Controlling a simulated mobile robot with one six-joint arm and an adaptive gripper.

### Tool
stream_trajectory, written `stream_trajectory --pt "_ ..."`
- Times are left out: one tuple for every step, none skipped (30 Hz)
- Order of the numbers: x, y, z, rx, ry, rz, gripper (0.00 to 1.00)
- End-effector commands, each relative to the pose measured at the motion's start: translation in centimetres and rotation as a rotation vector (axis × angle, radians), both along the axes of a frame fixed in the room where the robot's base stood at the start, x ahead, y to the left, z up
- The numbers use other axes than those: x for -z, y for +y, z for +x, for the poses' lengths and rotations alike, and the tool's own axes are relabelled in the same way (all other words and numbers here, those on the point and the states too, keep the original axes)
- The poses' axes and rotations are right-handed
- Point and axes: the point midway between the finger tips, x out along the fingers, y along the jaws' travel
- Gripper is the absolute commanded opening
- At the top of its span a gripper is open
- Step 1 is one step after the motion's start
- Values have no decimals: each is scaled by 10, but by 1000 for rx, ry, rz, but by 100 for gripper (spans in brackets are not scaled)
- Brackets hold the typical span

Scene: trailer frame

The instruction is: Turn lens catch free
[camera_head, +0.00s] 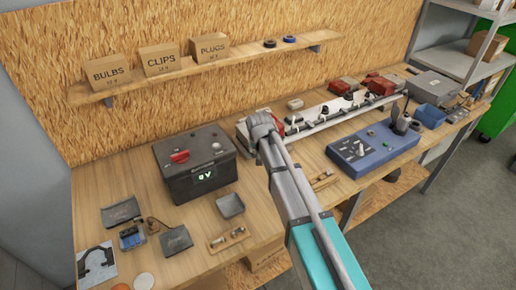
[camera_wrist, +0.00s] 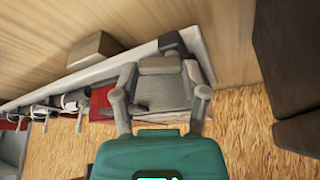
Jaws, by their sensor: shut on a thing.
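The pale trailer frame (camera_head: 325,119) lies along the back of the bench, and it also shows in the wrist view (camera_wrist: 68,82). My gripper (camera_head: 262,122) is at its left end. In the wrist view my gripper (camera_wrist: 160,85) has its fingers shut at this end of the frame. The lens catch is hidden between and behind the fingers, so I cannot see how far it is turned. A red lens (camera_wrist: 101,101) shows right beside one finger, partly covered by it. In the head view a red part (camera_head: 294,119) shows just right of my gripper.
A dark battery box (camera_head: 195,165) stands left of my gripper. A blue tester box (camera_head: 373,150) stands to the right, in front of the frame. Small trays (camera_head: 230,205) and loose parts lie at the front left. A shelf (camera_head: 200,68) with cardboard boxes hangs behind.

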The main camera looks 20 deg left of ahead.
Motion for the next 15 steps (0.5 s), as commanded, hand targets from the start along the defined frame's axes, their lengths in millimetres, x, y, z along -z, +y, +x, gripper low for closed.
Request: stream_trajectory --pt "0 2 -1 40 0 0 9" --pt "0 2 -2 67 0 1 9" --pt "0 2 -2 104 1 0 9" --pt "0 2 -2 131 1 1 9" --pt "0 2 -3 157 1 1 9" --pt "0 2 -3 195 0 1 9" --pt "0 3 -3 221 1 2 9" --pt "0 3 -4 248 1 1 9" --pt "0 3 -4 282 1 0 9" --pt "0 3 -5 308 2 0 9" --pt "0 4 -5 333 1 0 9" --pt "0 4 -5 365 1 1 9" --pt "0 4 -5 389 2 2 9" --pt "0 4 -6 412 2 1 9" --pt "0 4 -6 440 1 0 9"
